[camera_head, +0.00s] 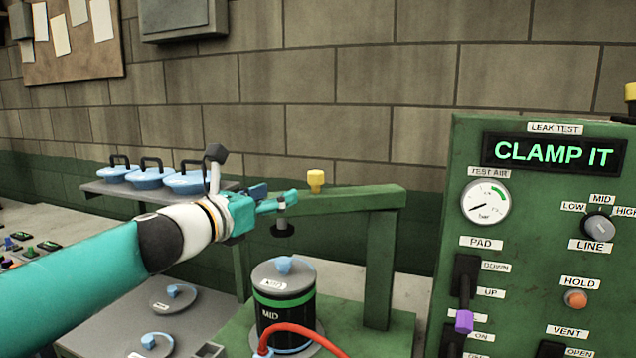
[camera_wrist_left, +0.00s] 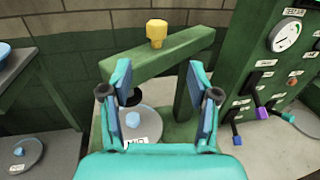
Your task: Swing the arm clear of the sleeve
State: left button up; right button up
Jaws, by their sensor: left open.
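The sleeve (camera_head: 285,312) is a black cylinder with a green band and the word MID. It stands upright under the green press frame (camera_head: 378,265). A grey plug (camera_head: 300,278) with a blue knob tops it, and it also shows in the left wrist view (camera_wrist_left: 145,131). My left gripper (camera_head: 285,200) is above the sleeve, apart from it, beside the frame's beam and dark pad (camera_head: 283,230). In the left wrist view its two fingers (camera_wrist_left: 159,70) are spread with nothing held between them. My right gripper is in neither view.
A red hose (camera_head: 295,328) runs at the sleeve's base. The green leak test panel (camera_head: 535,240) stands right, reading CLAMP IT, with a purple PAD lever (camera_head: 464,320). A yellow knob (camera_head: 316,180) tops the beam.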

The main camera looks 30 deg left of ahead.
aim_at(311, 178)
pick_arm(q)
jog(key=w+p, duration=0.1)
jog(key=w, duration=0.4)
jog(key=w+p, duration=0.1)
jog(key=w, duration=0.4)
jog(key=w+p, duration=0.1)
jog(key=w, duration=0.4)
jog(key=shift+a, duration=0.35)
jog(key=shift+c, duration=0.4)
grip_shut()
